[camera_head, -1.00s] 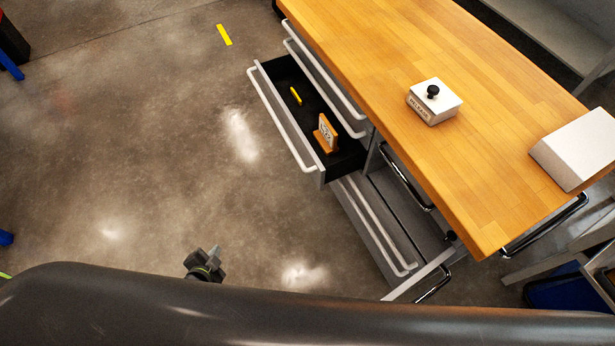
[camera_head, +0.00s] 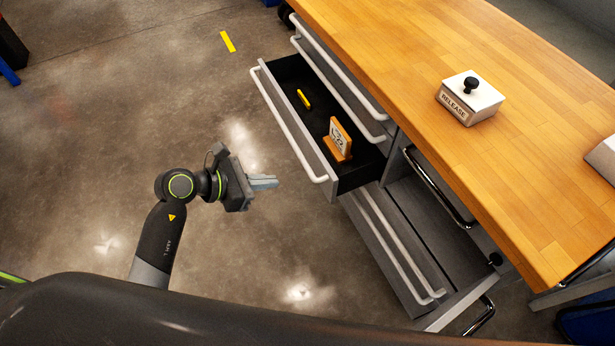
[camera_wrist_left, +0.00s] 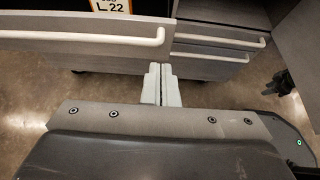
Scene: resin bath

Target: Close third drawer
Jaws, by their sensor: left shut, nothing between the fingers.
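The open drawer (camera_head: 279,114) sticks out from the left side of the wooden-topped cabinet, below two handles of closed drawers. It has a grey front, a white bar handle and a black inside. It holds a yellow piece (camera_head: 304,99) and an orange-framed sign (camera_head: 338,139). My left gripper (camera_head: 276,182) is shut and empty, in front of the drawer's near end and apart from it. In the left wrist view the shut fingers (camera_wrist_left: 162,84) point at the grey drawer front (camera_wrist_left: 110,62), near the right end of its handle. My right gripper is not in view.
Lower drawer fronts with white handles (camera_head: 395,243) lie below and right of the open drawer. A white release box with a black knob (camera_head: 470,98) sits on the wooden top (camera_head: 400,60). The concrete floor (camera_head: 120,110) left of the cabinet is clear.

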